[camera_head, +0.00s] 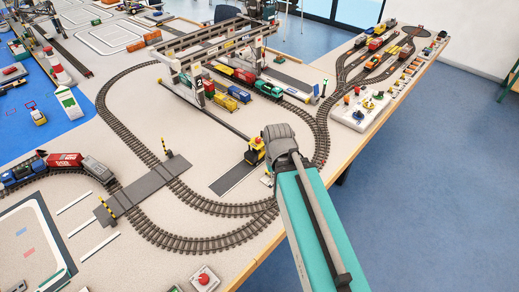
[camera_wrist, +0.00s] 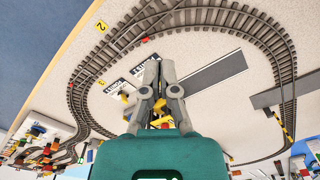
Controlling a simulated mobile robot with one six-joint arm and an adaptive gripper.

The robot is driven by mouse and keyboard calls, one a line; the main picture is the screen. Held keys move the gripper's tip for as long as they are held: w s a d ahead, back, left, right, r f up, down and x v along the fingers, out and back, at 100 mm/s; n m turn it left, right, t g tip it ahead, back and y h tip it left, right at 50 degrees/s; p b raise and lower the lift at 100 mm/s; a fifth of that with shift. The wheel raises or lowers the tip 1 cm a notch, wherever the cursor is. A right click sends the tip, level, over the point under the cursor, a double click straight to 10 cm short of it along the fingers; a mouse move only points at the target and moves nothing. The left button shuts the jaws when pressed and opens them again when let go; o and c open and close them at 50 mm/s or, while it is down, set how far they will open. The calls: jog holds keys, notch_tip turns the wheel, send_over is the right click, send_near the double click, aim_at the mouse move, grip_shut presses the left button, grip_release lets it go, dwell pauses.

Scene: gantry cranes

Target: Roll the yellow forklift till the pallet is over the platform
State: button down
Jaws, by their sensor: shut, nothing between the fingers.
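The yellow forklift (camera_head: 254,151) stands on the board inside the track loop, at the top end of a dark grey strip (camera_head: 237,177). My gripper (camera_head: 278,140) is just right of it and partly covers it. In the wrist view my gripper (camera_wrist: 159,72) is shut, its fingertips close together with nothing held. Yellow parts (camera_wrist: 162,116) show behind and between its fingers; I cannot tell whether they touch. The pallet and the platform cannot be made out clearly; my gripper hides part of that area.
Train track (camera_head: 215,243) loops around the forklift. A gantry crane (camera_head: 215,55) stands behind it, with coloured wagons (camera_head: 238,94) below. A level crossing (camera_head: 145,190) lies to the left. The board's wooden edge (camera_head: 265,257) runs close on the right. The grey strip is clear.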

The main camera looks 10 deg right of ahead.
jog(key=m+b, duration=0.7)
jog(key=m, duration=0.3)
send_over(241, 172)
notch_tip(241, 172, down, 7)
jog(key=shift+r, duration=0.2)
jog(key=shift+f, duration=0.2)
notch_tip(241, 172, down, 10)
jog(key=b, duration=1)
jog(key=shift+w+d+r, duration=0.2)
jog(key=shift+w+d, duration=0.75)
jog(key=shift+d, duration=0.15)
jog(key=shift+w+d, duration=0.3)
jog(key=shift+d, duration=0.1)
